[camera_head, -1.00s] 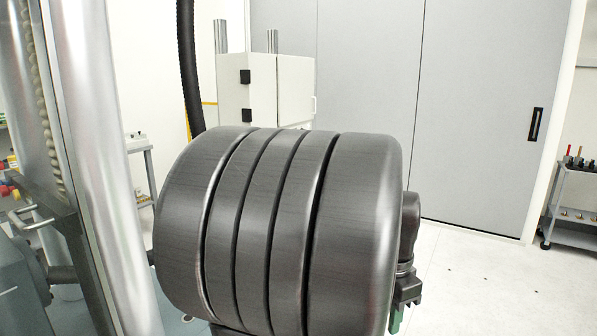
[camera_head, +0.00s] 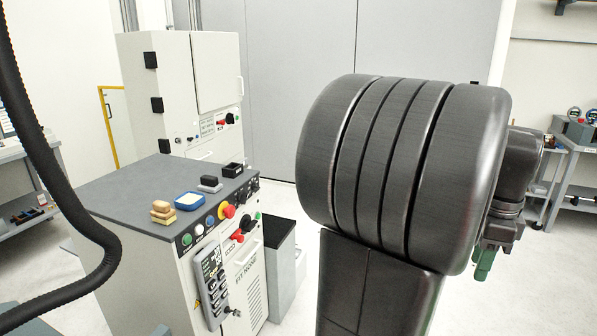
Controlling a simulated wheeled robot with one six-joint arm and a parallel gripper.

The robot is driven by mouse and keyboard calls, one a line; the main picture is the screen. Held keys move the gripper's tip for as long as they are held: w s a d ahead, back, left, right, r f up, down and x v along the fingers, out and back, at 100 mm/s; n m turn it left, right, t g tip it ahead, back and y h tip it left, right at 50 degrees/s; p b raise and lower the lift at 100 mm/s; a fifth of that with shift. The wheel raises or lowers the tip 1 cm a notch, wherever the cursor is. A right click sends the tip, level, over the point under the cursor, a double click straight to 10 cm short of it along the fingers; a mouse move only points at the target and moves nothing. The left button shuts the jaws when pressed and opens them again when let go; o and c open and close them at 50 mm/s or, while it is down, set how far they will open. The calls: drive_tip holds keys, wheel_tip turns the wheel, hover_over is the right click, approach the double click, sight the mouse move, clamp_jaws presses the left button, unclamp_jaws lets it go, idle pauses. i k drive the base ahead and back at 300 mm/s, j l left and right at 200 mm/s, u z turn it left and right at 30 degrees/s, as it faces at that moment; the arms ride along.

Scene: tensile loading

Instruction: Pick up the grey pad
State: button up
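A small dark-grey block with a paler lower edge (camera_head: 210,184) lies on the dark top of the control cabinet (camera_head: 130,186); it looks like the grey pad, but it is too small to be sure. It sits between a blue tray and a black open box. My gripper (camera_head: 485,262) seems to show only in part at the right, as a dark end with a green piece, behind my large dark arm link. It is well to the right of the cabinet and apart from the pad. Its fingers are mostly hidden, so I cannot tell its opening.
On the cabinet top are the blue tray (camera_head: 189,201), stacked tan blocks (camera_head: 162,212) and the black box (camera_head: 232,169). Buttons and a hand controller (camera_head: 212,285) are on its front. A black hose (camera_head: 50,170) hangs at the left. A tall white cabinet (camera_head: 180,95) stands behind.

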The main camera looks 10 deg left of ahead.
sight(209, 184)
drive_tip(key=i+l+u, duration=0.15)
drive_tip(key=i, duration=0.3)
drive_tip(key=i+l+u, duration=0.2)
drive_tip(key=i, duration=0.25)
drive_tip(key=i+u, duration=0.2)
drive_tip(key=u, duration=0.25)
drive_tip(key=i+u, duration=0.2)
drive_tip(key=u, duration=0.25)
drive_tip(key=i+l+u, duration=0.1)
drive_tip(key=u, duration=0.35)
drive_tip(key=i+l+u, duration=0.2)
drive_tip(key=u, duration=0.25)
drive_tip(key=i+l+u, duration=0.25)
drive_tip(key=u, duration=0.2)
drive_tip(key=i+l+u, duration=0.3)
drive_tip(key=l+u, duration=0.15)
